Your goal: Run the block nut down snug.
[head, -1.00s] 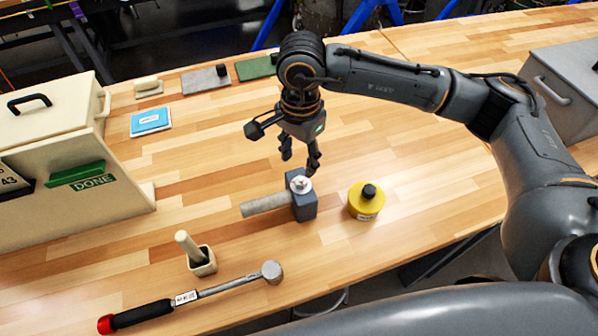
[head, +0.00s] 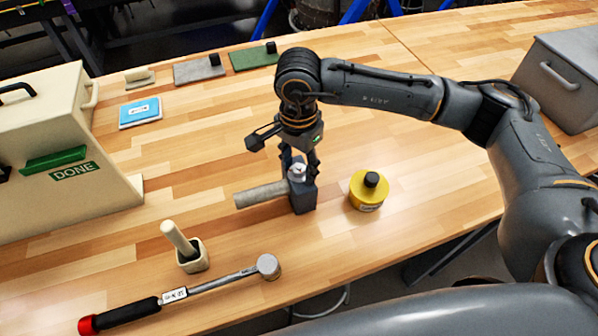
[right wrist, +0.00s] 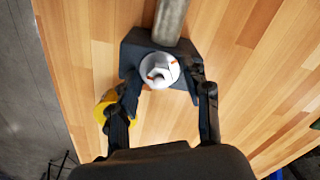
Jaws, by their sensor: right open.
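The dark grey block (head: 303,197) stands on the wooden bench with a grey rod reaching out from its left side. The pale metal block nut (head: 297,171) sits on top of the block. In the right wrist view the nut (right wrist: 159,70) shows its hex faces, a washer-like flange and orange marks. My right gripper (head: 299,160) points down just above the block. Its fingers (right wrist: 163,80) are open on either side of the nut, with gaps visible between them and it. Contact with the block cannot be told. My left gripper is out of view.
A yellow round container (head: 368,190) with a black knob stands close right of the block. A torque wrench (head: 190,293) lies in front, beside a small pot (head: 192,257) holding a brush-like handle. A cream DONE box (head: 50,150) stands left.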

